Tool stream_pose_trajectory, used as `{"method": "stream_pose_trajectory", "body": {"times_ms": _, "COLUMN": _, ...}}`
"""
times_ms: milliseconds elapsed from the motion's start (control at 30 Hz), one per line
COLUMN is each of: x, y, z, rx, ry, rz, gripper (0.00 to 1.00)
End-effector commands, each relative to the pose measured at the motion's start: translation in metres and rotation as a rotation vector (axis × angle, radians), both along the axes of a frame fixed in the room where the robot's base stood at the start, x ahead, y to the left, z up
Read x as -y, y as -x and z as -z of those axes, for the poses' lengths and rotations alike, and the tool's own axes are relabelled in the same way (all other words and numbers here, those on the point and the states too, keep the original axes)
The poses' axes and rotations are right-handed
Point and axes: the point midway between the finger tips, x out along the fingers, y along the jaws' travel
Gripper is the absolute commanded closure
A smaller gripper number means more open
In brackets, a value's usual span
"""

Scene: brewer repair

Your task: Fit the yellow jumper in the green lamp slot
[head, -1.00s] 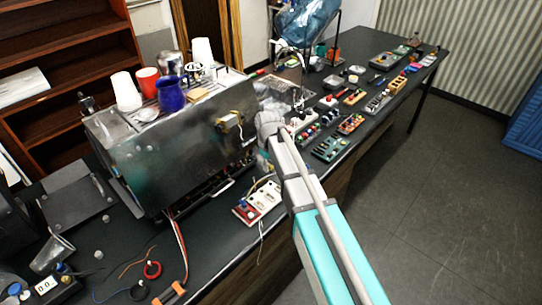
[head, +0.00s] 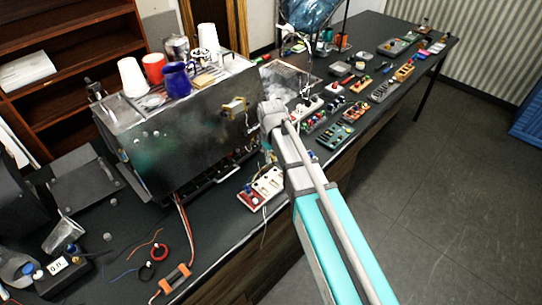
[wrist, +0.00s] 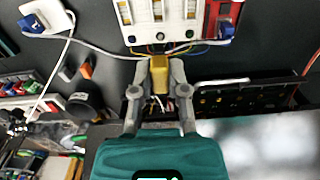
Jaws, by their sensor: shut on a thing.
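My gripper (wrist: 160,82) is shut on the yellow jumper (wrist: 159,72), a small yellow block between the fingertips in the wrist view. A white board with a red end (wrist: 172,22) lies just beyond the fingertips; it also shows in the head view (head: 266,187), on the bench in front of the machine. The board has several slots with yellow and blue parts, and small round lamps or knobs along its near edge. I cannot tell which slot belongs to the green lamp. The jumper appears apart from the slots.
The steel brewer (head: 185,130) stands behind the board, with cups on top. A dark open panel (wrist: 245,98) lies right of my fingers. A white cable (wrist: 95,47) crosses near the board. Several part trays (head: 335,135) fill the bench to the right.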

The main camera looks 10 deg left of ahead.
Motion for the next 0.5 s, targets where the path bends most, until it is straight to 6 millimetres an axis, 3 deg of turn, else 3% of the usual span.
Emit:
{"method": "stream_pose_trajectory", "body": {"times_ms": 233, "x": 0.0, "y": 0.0, "z": 0.007, "rx": 0.0, "ry": 0.0, "rz": 0.0, "gripper": 1.0}}
{"method": "stream_pose_trajectory", "body": {"times_ms": 500, "x": 0.0, "y": 0.0, "z": 0.035, "rx": 0.0, "ry": 0.0, "rz": 0.0, "gripper": 1.0}}
